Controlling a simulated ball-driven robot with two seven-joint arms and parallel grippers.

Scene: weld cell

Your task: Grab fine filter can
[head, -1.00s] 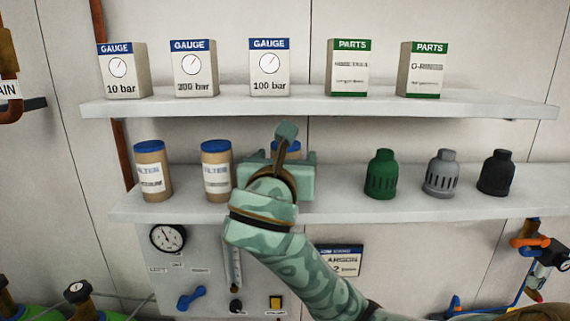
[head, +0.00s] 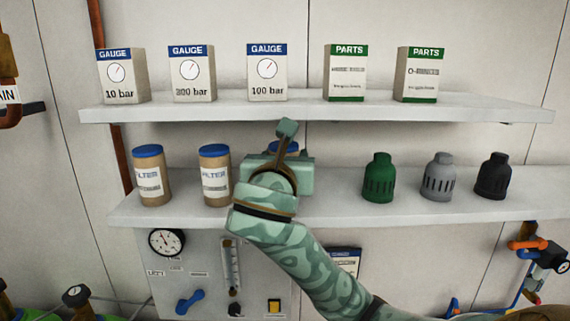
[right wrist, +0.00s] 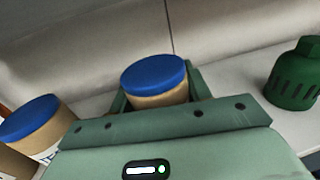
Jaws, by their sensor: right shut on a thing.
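Three tan filter cans with blue lids stand in a row on the lower shelf. The left can (head: 151,176) and the middle can (head: 215,175) show filter labels whose small print I cannot read surely. The third can (head: 291,147) is mostly hidden behind my right gripper (head: 281,168), so its label does not show. In the right wrist view this can's blue lid (right wrist: 153,75) sits between the fingers of my right gripper (right wrist: 160,97), which is shut on it. The neighbouring can (right wrist: 32,120) is apart at left. My left gripper is not in view.
Green (head: 378,178), grey (head: 437,178) and black (head: 493,177) slotted caps stand to the right on the lower shelf (head: 335,188). The upper shelf (head: 320,107) overhangs, holding gauge and parts boxes. A gauge panel (head: 205,250) is below.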

